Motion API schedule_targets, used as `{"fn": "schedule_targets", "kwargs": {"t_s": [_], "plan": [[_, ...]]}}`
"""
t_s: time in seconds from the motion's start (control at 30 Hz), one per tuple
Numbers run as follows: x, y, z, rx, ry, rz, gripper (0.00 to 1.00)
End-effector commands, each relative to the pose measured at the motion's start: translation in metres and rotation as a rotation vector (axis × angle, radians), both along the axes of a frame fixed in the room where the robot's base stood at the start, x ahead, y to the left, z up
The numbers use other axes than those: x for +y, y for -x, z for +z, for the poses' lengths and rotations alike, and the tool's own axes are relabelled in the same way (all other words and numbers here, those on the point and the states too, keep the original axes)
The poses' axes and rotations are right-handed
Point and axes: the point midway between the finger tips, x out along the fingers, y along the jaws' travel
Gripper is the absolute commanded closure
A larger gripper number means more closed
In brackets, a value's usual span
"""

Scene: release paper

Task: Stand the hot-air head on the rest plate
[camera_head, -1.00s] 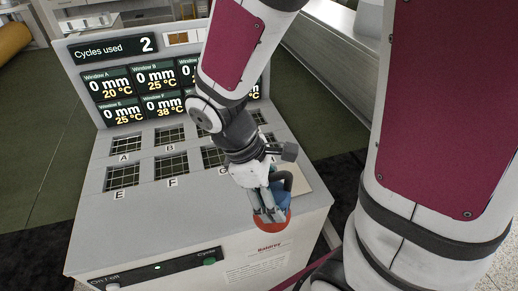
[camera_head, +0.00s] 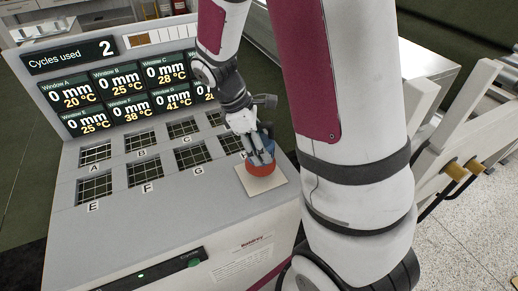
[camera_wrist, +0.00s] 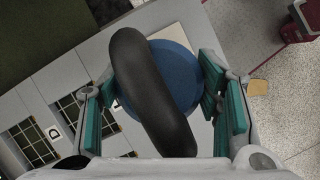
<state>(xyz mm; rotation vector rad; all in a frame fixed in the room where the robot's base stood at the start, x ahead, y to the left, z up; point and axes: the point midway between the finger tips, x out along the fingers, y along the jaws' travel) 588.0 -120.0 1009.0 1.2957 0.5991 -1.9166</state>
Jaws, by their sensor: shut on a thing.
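The hot-air head has a blue body, a thick black handle and an orange-red lower end (camera_head: 262,168). My gripper (camera_head: 262,148) is shut on it and holds it roughly upright at the machine's right side. The rest plate (camera_head: 272,187) is a pale beige square on the machine top. The head's lower end is over this plate; whether it touches cannot be told. In the wrist view, the black handle (camera_wrist: 150,85) crosses over the blue body (camera_wrist: 187,72) between my teal-padded fingers (camera_wrist: 162,103). A corner of the plate (camera_wrist: 186,35) shows beyond it.
The grey machine (camera_head: 110,225) has several lettered mesh windows left of the plate, one close by my gripper. A display panel (camera_head: 125,85) rises behind. The front-left of the top is clear. A white frame (camera_head: 465,120) stands at the right.

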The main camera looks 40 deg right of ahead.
Motion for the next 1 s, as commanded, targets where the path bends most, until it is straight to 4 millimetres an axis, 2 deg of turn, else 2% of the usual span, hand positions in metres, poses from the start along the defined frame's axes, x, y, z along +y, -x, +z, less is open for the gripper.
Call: {"fn": "schedule_targets", "kwargs": {"t_s": [0.3,0.7,0.73,0.8,1.0], "plan": [[0.000,0.000,-0.031,0.001,0.001,0.001,1.00],[0.000,0.000,-0.035,-0.001,0.001,0.000,1.00],[0.001,0.000,-0.036,0.000,0.000,0.000,0.40],[0.001,0.000,-0.036,0.000,0.000,0.000,0.24],[0.001,0.000,-0.036,0.000,0.000,0.000,0.22]]}}
